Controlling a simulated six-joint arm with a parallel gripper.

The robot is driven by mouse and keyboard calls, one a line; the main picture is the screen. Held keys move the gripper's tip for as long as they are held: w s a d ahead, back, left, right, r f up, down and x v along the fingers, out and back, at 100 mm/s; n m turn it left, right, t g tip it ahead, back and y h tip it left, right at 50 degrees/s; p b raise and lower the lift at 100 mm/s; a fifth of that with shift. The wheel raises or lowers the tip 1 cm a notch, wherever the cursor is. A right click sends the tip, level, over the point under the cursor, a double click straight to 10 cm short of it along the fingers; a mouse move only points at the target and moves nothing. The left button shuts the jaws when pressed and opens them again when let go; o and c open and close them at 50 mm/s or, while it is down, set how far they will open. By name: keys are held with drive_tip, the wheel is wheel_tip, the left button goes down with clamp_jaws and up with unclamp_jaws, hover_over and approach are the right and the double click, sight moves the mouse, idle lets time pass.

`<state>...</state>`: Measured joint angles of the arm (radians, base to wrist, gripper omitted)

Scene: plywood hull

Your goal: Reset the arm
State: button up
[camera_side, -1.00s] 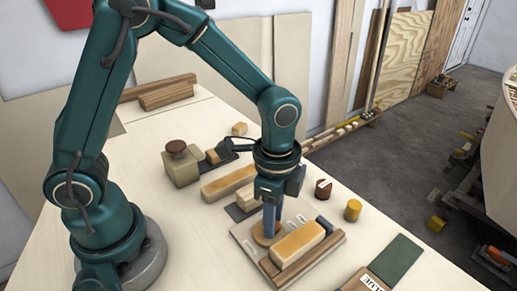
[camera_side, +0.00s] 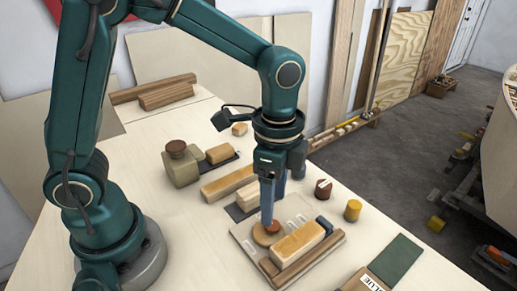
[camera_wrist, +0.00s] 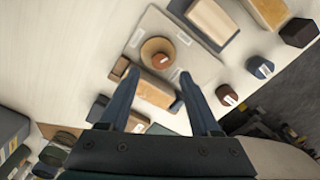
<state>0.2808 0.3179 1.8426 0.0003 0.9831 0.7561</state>
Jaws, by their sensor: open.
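My gripper (camera_side: 271,203) is above the pale board (camera_side: 243,238), with its fingers pointing down. In the wrist view my gripper (camera_wrist: 152,82) has its two blue fingers apart with nothing held between them. A round wooden piece with a darker knob (camera_side: 266,232) stands on the board below the fingers; it also shows in the wrist view (camera_wrist: 158,45). A yellow-topped wood block (camera_side: 298,243) lies on the same board beside it, against a brown strip (camera_side: 308,262).
Wood blocks (camera_side: 228,184) lie behind the gripper. An olive block with a round brown top (camera_side: 181,165) stands to the left. A brown cup (camera_side: 323,190) and a yellow cylinder (camera_side: 353,210) stand to the right. A green sheet (camera_side: 396,259) lies near the right table edge.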

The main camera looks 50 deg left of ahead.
drive_tip(key=shift+w+a+r, duration=0.15)
drive_tip(key=shift+r, duration=0.15)
drive_tip(key=s+a+r+n+t, duration=0.5)
drive_tip(key=s+a+r+n, duration=0.2)
drive_tip(key=s+n, duration=0.2)
drive_tip(key=n, duration=0.2)
drive_tip(key=shift+n+t, duration=0.3)
drive_tip(key=shift+n, duration=0.1)
idle(0.5)
